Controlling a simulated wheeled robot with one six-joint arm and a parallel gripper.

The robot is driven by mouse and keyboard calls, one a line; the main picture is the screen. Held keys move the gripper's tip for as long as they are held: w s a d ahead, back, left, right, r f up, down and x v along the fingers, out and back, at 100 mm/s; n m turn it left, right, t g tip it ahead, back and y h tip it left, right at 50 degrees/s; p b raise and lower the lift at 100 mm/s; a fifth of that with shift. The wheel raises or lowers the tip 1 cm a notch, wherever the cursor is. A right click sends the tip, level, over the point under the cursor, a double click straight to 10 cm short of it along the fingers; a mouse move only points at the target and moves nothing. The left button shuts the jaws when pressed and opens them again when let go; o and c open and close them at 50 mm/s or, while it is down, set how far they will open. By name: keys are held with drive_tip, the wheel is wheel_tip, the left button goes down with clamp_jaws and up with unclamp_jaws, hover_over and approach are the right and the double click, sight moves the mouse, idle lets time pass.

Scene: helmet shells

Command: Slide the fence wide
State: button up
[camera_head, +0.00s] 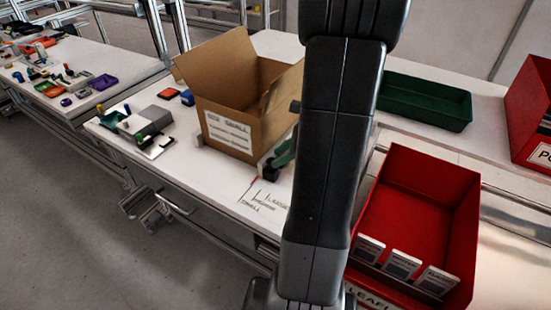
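A grey plate-like piece with a dark green part (281,152) stands on the table against the right side of the open cardboard box (228,132). It may be the fence, but my arm covers its right side and I cannot tell its full shape. The box is labelled SMALL and its flaps stand up. Printed lines with size words (262,200) lie on the table in front of this piece. My arm rises through the middle of the view. My gripper is not visible, so its place relative to the fence cannot be seen.
A red bin (420,205) with white cards at its front stands right of my arm. A green tray (425,101) lies behind it, and another red bin (530,110) at far right. A grey device (146,124) sits left of the box. The white table (205,180) is bare in front of the box.

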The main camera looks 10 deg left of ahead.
drive_tip(key=shift+a+f, duration=0.45)
drive_tip(key=shift+f, duration=0.05)
drive_tip(key=shift+a+f, duration=0.4)
drive_tip(key=shift+a, duration=0.05)
clamp_jaws()
drive_tip(key=s+d, duration=0.1)
drive_tip(key=d, duration=0.2)
drive_tip(key=s+d+p, duration=0.1)
drive_tip(key=d, duration=0.3)
drive_tip(key=s+d+p, duration=0.1)
drive_tip(key=d, duration=0.2)
drive_tip(key=shift+s+d, duration=0.2)
drive_tip(key=shift+s, duration=0.2)
unclamp_jaws()
